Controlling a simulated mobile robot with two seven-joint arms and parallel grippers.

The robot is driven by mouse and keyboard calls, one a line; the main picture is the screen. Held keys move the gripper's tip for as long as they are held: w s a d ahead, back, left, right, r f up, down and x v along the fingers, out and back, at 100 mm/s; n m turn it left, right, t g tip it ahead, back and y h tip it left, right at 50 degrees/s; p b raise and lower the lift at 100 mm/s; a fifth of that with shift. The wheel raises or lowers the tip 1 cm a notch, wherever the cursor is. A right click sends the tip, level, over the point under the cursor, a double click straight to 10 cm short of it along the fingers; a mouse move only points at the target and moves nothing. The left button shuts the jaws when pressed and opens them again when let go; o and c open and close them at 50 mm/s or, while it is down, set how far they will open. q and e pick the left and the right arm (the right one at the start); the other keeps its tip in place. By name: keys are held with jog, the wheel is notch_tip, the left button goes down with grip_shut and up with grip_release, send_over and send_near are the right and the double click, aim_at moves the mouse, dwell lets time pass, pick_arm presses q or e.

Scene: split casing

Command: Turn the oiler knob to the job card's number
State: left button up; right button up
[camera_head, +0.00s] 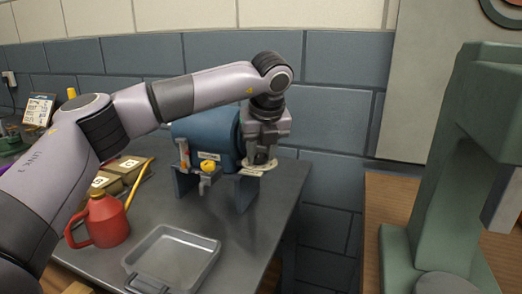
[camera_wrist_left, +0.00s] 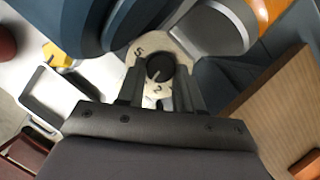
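The oiler knob (camera_wrist_left: 160,68) is a dark round knob on a pale dial plate (camera_wrist_left: 181,48) in the left wrist view. The digits 5 and 2 show on the plate; other numbers are hidden. A pale mark on the knob seems to point down-left. The plate (camera_head: 259,166) also shows at the right end of the blue casing (camera_head: 208,135). My left gripper (camera_wrist_left: 162,78) is open, its fingers apart on either side of the knob, with gaps visible. A card (camera_head: 40,109) stands at the far left; its number is too small to read. My right gripper is not in view.
A red oil can (camera_head: 105,222) and a grey tray (camera_head: 172,260) stand on the dark table (camera_head: 245,225). A green machine (camera_head: 440,190) stands on a wooden bench at right, across a gap.

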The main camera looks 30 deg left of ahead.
pick_arm(q)
jog(key=shift+m, duration=0.4)
jog(key=shift+s+b, duration=0.1)
jog(key=shift+b, duration=0.2)
jog(key=shift+a+m+t+h, duration=0.15)
jog(key=shift+m+t+h, duration=0.15)
jog(key=shift+m, duration=0.6)
jog(key=shift+s+a+m+t+h, duration=0.1)
jog(key=shift+m+t+h, duration=0.4)
jog(key=shift+m, duration=1.2)
jog(key=o, duration=1)
